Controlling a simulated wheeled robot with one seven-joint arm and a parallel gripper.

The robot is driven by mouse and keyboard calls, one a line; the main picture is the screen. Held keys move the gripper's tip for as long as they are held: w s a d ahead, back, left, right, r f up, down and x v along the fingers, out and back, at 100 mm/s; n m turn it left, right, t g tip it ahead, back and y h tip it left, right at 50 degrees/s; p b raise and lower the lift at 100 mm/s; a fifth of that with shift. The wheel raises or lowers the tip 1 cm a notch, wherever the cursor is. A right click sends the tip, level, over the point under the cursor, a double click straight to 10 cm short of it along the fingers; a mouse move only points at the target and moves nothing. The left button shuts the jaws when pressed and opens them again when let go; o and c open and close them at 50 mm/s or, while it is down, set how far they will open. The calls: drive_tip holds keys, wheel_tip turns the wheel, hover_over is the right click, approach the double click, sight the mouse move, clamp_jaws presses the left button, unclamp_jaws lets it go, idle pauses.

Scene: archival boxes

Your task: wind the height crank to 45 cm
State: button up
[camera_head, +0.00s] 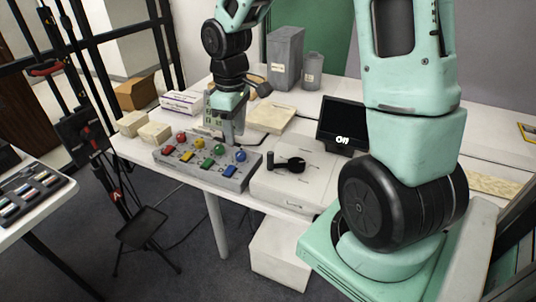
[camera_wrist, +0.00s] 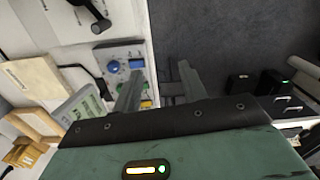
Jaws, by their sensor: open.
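The height crank (camera_head: 286,163) is a black arm with a knob, on top of a white box (camera_head: 300,185) at the table's front. It also shows at the top left of the wrist view (camera_wrist: 97,14). A black display (camera_head: 343,138) behind the box carries white characters that I cannot read surely. My gripper (camera_head: 234,138) is open and points down over the grey button panel, left of the crank and apart from it. In the wrist view my gripper's two fingers (camera_wrist: 160,70) are spread with nothing held between them.
The grey panel (camera_head: 205,178) with coloured knobs and buttons stands left of the crank box. Grey containers (camera_head: 285,60), a flat beige box (camera_head: 271,118) and small cartons (camera_head: 155,134) stand behind and left. A white box (camera_head: 280,255) sits on the floor below.

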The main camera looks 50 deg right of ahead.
drive_tip(key=m, duration=0.1)
hover_over(270, 153)
drive_tip(key=f, duration=0.1)
wheel_tip(270, 153, down, 17)
drive_tip(key=shift+w+d+f, duration=0.1)
drive_tip(key=shift+f, duration=0.1)
clamp_jaws()
